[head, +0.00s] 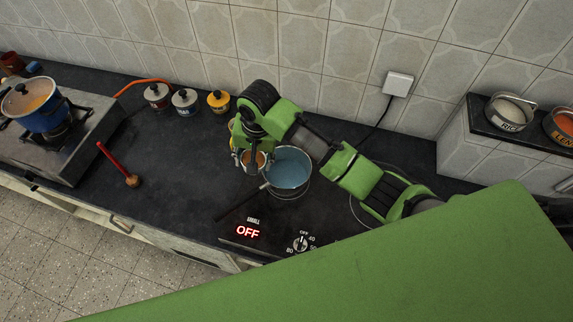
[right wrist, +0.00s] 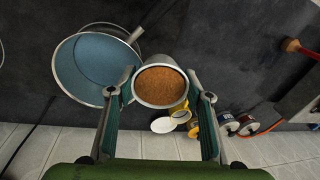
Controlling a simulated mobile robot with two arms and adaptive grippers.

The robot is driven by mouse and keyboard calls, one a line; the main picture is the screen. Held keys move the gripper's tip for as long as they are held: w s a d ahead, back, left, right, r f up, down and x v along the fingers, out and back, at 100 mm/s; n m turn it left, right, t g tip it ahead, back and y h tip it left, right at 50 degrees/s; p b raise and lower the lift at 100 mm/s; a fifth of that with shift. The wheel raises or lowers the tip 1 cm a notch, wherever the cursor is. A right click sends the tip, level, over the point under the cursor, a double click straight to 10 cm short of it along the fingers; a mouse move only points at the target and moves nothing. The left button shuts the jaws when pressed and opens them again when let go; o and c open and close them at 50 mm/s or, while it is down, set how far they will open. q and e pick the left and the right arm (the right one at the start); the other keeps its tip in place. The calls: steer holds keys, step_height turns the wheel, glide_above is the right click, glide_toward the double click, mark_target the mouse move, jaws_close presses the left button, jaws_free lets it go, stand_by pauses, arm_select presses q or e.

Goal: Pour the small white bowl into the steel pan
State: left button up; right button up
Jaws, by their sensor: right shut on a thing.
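The small white bowl (head: 261,167) is held by my right gripper (head: 250,158) and is full of an orange-brown grainy stuff. In the right wrist view the bowl (right wrist: 160,101) sits between the two fingers of the gripper (right wrist: 160,92). Its contents are still inside and it looks roughly level. The steel pan (head: 290,172), with a blue-looking inside and a long dark handle, stands just right of the bowl. It also shows in the right wrist view (right wrist: 92,68), beside the bowl. My left gripper is not in view.
The pan stands on a black hob whose display (head: 248,231) reads OFF. Several small lidded jars (head: 185,99) stand along the back. A red-handled tool (head: 119,164) lies on the counter. A blue pot (head: 42,112) is on the gas stove at left. Labelled bowls (head: 510,112) sit on the right shelf.

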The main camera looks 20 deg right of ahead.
steer(key=shift+d+r, duration=0.25)
steer(key=shift+d, duration=0.1)
steer(key=shift+s+d+r+y, duration=0.1)
steer(key=shift+d+r+y, duration=0.05)
steer(key=shift+d+y, duration=0.45)
steer(key=shift+s+d+r+y, duration=0.15)
steer(key=shift+d+y, duration=0.2)
steer(key=shift+y, duration=0.35)
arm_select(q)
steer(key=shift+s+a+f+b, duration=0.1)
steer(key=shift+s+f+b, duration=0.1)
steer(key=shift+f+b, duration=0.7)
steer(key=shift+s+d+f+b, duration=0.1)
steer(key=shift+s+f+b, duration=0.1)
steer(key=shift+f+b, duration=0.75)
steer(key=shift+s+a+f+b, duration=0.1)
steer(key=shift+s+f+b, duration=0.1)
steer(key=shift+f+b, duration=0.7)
arm_select(e)
steer(key=shift+s+d+f+m+t+y, duration=0.2)
steer(key=shift+d+f+y, duration=0.35)
steer(key=shift+y, duration=0.7)
steer(key=shift+w+d+f+m+t+y, duration=0.15)
steer(key=shift+d+f+t+y, duration=0.15)
steer(key=shift+d+y, duration=0.75)
steer(key=shift+s+d+f+m+t+y, duration=0.15)
steer(key=shift+d+f+y, duration=0.3)
steer(key=shift+y, duration=1.05)
